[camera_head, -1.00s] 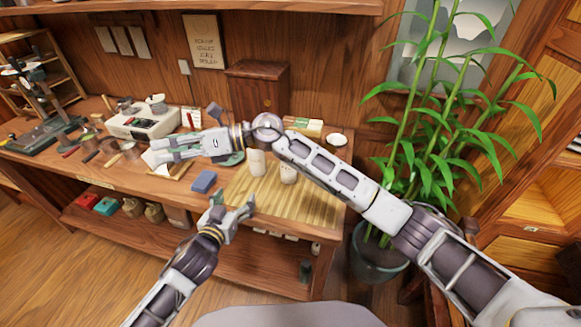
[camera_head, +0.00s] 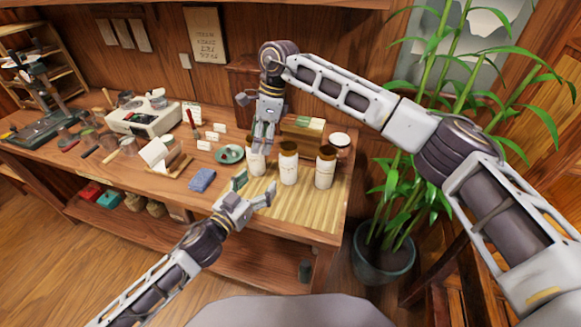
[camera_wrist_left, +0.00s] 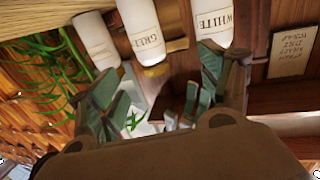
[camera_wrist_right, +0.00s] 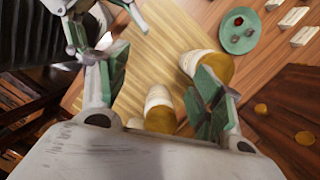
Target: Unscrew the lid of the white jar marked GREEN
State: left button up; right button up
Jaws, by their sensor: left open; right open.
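Three white jars with brown-gold lids stand in a row on the slatted mat (camera_head: 305,205). The middle one, the GREEN jar (camera_head: 288,171), shows part of its label in the left wrist view (camera_wrist_left: 143,28). The jar marked WHITE (camera_head: 256,166) is left of it; the third jar (camera_head: 326,172) is to its right, its label unreadable. My right gripper (camera_head: 264,138) is open, pointing down above the WHITE jar and beside the GREEN lid. The right wrist view shows the GREEN jar (camera_wrist_right: 157,97) between its fingers, apart from them. My left gripper (camera_head: 256,188) is open and empty in front of the jars.
A green dish (camera_head: 230,154) and small white label cards (camera_head: 212,136) lie left of the jars. A potted bamboo (camera_head: 383,255) stands at the right.

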aim_at(284, 161)
jog(key=w+d+r+h, duration=0.1)
jog(key=d, duration=0.1)
jog(key=w+d+r+h, duration=0.1)
jog(key=d, duration=0.2)
jog(key=w+d+r+h, duration=0.1)
jog(key=w+d, duration=0.1)
jog(key=shift+d+r+t, duration=0.1)
jog(key=shift+d+t, duration=0.3)
pick_arm(q)
jog(key=shift+w+d+r+m+h, duration=0.1)
jog(key=shift+w+d+m+h, duration=0.1)
jog(key=shift+d+m+h, duration=0.35)
pick_arm(e)
jog(key=shift+s, duration=0.1)
pick_arm(q)
jog(key=shift+w+d, duration=0.2)
jog(key=shift+d, duration=0.15)
jog(key=shift+x, duration=6.65)
jog(key=shift+s+d, duration=0.1)
jog(key=shift+d, duration=0.05)
